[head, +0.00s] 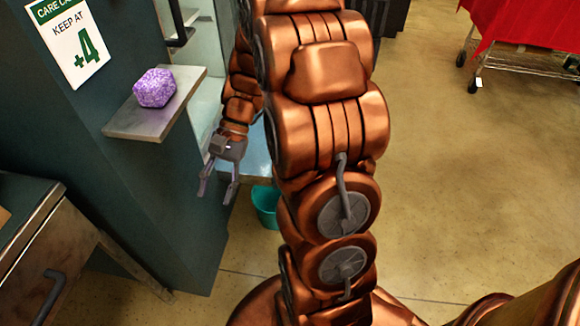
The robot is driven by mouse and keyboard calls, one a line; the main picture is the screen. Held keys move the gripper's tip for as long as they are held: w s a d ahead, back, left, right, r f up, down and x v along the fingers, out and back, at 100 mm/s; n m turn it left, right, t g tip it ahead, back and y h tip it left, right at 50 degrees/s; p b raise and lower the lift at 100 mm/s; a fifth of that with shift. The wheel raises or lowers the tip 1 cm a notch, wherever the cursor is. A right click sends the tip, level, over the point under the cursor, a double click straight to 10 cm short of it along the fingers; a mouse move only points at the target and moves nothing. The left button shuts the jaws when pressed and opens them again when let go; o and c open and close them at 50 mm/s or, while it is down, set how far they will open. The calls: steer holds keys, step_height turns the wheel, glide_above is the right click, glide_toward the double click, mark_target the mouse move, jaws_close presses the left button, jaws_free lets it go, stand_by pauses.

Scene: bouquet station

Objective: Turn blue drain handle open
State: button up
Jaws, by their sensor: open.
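No blue drain handle can be made out in the head view; my copper-coloured arm covers the middle of the picture and may hide it. My gripper (217,198) hangs left of centre with its fingers pointing down. Its two grey fingers are apart, with nothing between them. It is beside the dark teal cabinet wall (185,225) and in front of a pale open recess with a light ledge (258,165). I cannot tell how far it is from either.
A purple, faceted block (154,87) rests on a small wall shelf (150,125) under a "+4" sign (75,42). A teal bucket (265,207) stands partly behind my arm. A drawer unit (50,255) is at lower left. A red-draped cart (525,25) is far right; the floor before it is clear.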

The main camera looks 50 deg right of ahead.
steer(key=w+d+f+m+t+y+b, duration=0.2)
steer(key=w+d+f+m+t, duration=0.25)
steer(key=d+f, duration=0.35)
steer(key=w+d+f+m+t+y+b, duration=0.3)
steer(key=w+d+f+m, duration=0.25)
steer(key=d, duration=0.45)
steer(key=s+d+f+m+t+h+b, duration=0.2)
steer(key=d+f+m+t, duration=0.25)
steer(key=d+f, duration=0.5)
steer(key=s+d+f+m+t+h+b, duration=0.15)
steer(key=d+f+m+t, duration=0.4)
steer(key=d, duration=0.65)
steer(key=shift+n+y, duration=0.25)
steer(key=shift+n, duration=0.45)
steer(key=shift+f+b+x, duration=0.25)
steer(key=shift+b+x, duration=0.05)
steer(key=shift+x, duration=0.9)
steer(key=shift+f+b+x, duration=0.25)
steer(key=shift+b+x, duration=0.1)
steer(key=shift+x, duration=0.8)
steer(key=shift+f+b+x, duration=0.25)
steer(key=shift+b+x, duration=0.05)
steer(key=shift+x, duration=0.9)
steer(key=shift+s+a, duration=0.1)
steer(key=shift+a, duration=0.05)
steer(key=shift+c, duration=0.2)
jaws_close()
